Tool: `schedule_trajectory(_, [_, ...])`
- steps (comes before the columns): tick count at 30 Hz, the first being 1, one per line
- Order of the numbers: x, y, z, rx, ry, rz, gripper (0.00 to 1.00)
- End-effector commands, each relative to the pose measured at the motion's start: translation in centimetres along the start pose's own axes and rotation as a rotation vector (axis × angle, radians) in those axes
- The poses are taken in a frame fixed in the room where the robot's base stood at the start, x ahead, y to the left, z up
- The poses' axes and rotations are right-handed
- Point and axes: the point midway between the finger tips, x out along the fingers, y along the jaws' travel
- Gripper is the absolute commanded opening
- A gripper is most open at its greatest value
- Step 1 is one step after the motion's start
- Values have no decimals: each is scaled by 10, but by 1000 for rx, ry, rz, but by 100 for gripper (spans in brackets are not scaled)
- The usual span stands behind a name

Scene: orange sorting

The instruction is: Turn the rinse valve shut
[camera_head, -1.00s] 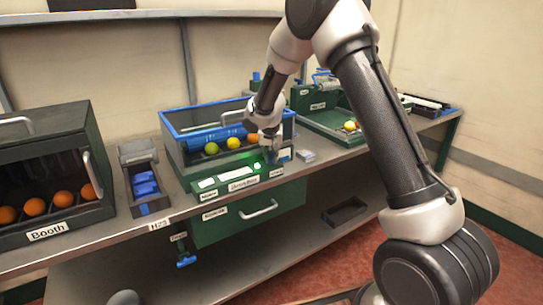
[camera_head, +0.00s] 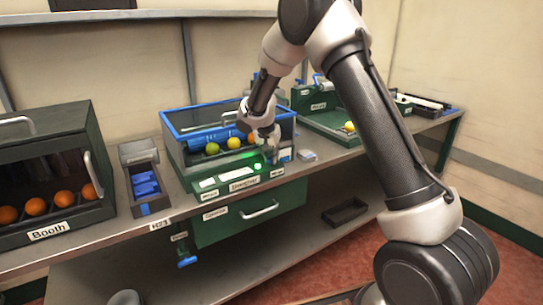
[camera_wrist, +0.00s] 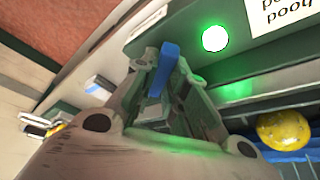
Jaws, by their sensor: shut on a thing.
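My gripper (camera_head: 272,158) is at the right end of the green front panel of the wash unit, pointing down. In the wrist view my gripper (camera_wrist: 167,78) has its fingers closed around a narrow blue handle (camera_wrist: 168,58), which appears to be the rinse valve's handle. The fingers hide part of the handle, and its label cannot be read. In the head view my gripper mostly covers this spot. A round green light (camera_head: 258,167) glows on the panel just left of the gripper and also shows in the wrist view (camera_wrist: 215,38).
A blue-rimmed basin (camera_head: 181,148) behind the panel holds several fruits, including a yellow one (camera_wrist: 284,130). Another blue handle (camera_head: 187,261) hangs below the bench. The booth (camera_head: 45,130) with oranges stands left. A drawer (camera_head: 225,222) lies under the panel.

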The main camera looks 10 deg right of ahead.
Motion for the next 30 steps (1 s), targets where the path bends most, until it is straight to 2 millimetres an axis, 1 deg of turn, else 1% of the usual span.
schedule_trajectory(2, [0, 0, 1, -1, -2, 1, 0])
schedule_trajectory(3, [0, 0, 1, -1, -2, 1, 18])
schedule_trajectory(6, [0, 0, 1, -1, -2, 1, 36])
schedule_trajectory(14, [0, -1, 0, -1, 0, -2, 36])
schedule_trajectory(17, [-5, -1, 0, 0, 1, -3, 36])
schedule_trajectory(20, [-17, -2, -1, -1, 3, -4, 36])
schedule_trajectory(27, [-56, -2, 0, -1, 2, -5, 36])
schedule_trajectory(30, [-69, -1, 0, -1, 2, -3, 36])
